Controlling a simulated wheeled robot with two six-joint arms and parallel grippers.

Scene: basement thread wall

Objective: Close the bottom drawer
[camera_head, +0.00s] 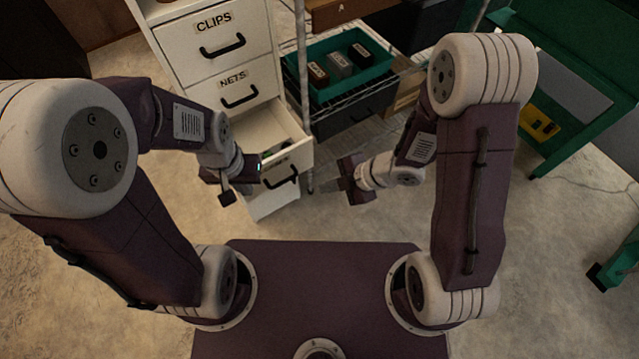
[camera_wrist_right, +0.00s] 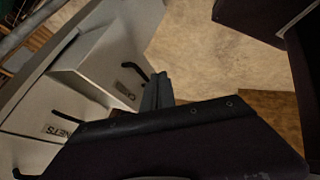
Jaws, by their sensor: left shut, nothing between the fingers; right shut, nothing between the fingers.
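The bottom drawer (camera_head: 273,198) of the white cabinet is pulled out in the head view. Its top is open, its inside partly shows, and its front has a dark handle (camera_head: 283,179). My left gripper (camera_head: 239,187) is shut and empty at the left of the drawer, overlapping its edge in the picture; I cannot tell if it touches. My right gripper (camera_head: 343,184) is shut and empty to the right of the drawer front, apart from it in the head view. In the right wrist view the drawer (camera_wrist_right: 100,72) stands out from the cabinet beyond my right fingers (camera_wrist_right: 157,92).
Above it, drawers labelled CLIPS (camera_head: 217,52) and NETS (camera_head: 240,92) look shut. A wire rack with a green bin (camera_head: 335,72) stands right of the cabinet. A green bench (camera_head: 560,90) is farther right. Bare floor (camera_head: 335,222) lies before the drawer.

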